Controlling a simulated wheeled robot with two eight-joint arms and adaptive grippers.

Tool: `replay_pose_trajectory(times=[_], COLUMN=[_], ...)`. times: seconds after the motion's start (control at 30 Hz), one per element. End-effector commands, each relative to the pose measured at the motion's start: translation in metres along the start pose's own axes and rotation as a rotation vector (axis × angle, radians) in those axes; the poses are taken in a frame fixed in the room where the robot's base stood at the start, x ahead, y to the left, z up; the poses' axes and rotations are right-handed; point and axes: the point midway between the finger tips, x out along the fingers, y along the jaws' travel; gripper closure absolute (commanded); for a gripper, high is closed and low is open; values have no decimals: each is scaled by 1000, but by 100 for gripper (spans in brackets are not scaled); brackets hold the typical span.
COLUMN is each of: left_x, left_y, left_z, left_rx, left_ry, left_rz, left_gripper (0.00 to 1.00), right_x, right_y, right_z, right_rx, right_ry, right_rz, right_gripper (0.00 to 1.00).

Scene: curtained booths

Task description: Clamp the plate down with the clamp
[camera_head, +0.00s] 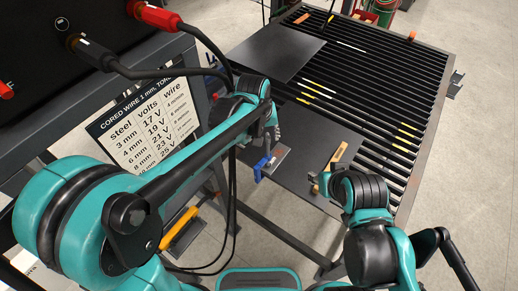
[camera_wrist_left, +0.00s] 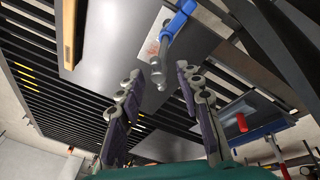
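The clamp (camera_head: 262,168) has a blue frame and grips or rests at the near-left edge of the table, beside a small bare metal plate (camera_head: 279,157). It also shows in the left wrist view (camera_wrist_left: 178,22), its grey screw pointing between my fingers. A large dark plate (camera_head: 305,150) lies by it on the slats. My left gripper (camera_wrist_left: 158,74) is open, its fingers on either side of the clamp's screw end; I cannot tell if they touch it. In the head view the left gripper (camera_head: 272,138) is above the clamp. My right gripper (camera_head: 323,183) is near the plate's front corner, its fingers mostly hidden.
A wooden-looking bar (camera_head: 338,155) lies on the dark plate near my right gripper. Another dark plate (camera_head: 275,50) lies farther back on the slatted table (camera_head: 395,110). A black machine with cables and a settings sign (camera_head: 150,115) stands at left. A red-handled tool (camera_wrist_left: 241,122) shows in the wrist view.

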Motion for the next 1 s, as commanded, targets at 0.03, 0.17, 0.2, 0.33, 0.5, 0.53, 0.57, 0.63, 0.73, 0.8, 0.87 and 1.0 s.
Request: replay_pose_trajectory(times=[0.03,0.17,0.2,0.33,0.5,0.53,0.57,0.63,0.73,0.8,0.87,1.0], left_x=[0,-1,-1,-1,-1,-1,-1,0,0,0,0,0], left_y=[0,0,0,0,0,0,0,1,1,2,2,3], left_z=[0,0,0,0,0,0,0,0,0,0,0,1], left_rx=[0,0,0,0,13,31,58,157,336,461,567,812], left_ry=[0,0,0,0,0,0,0,0,1,1,1,1], left_rz=[0,0,0,0,0,0,1,1,1,1,1,0], left_gripper=[65,70,80,100,100,100,100,100,100,100,100,100], right_x=[0,0,0,0,0,0,0,0,0,0,0,-1], right_y=[0,0,0,0,0,0,0,0,0,0,0,0], right_z=[0,0,0,0,0,0,0,0,0,0,0,0], right_rx=[0,0,0,0,0,0,0,0,0,0,0,0], right_ry=[0,0,0,0,0,0,0,0,0,0,0,0], right_rz=[0,0,0,0,0,0,0,0,0,0,0,0], right_gripper=[60,60,60,60,60,60,60,60,60,60,60,60])
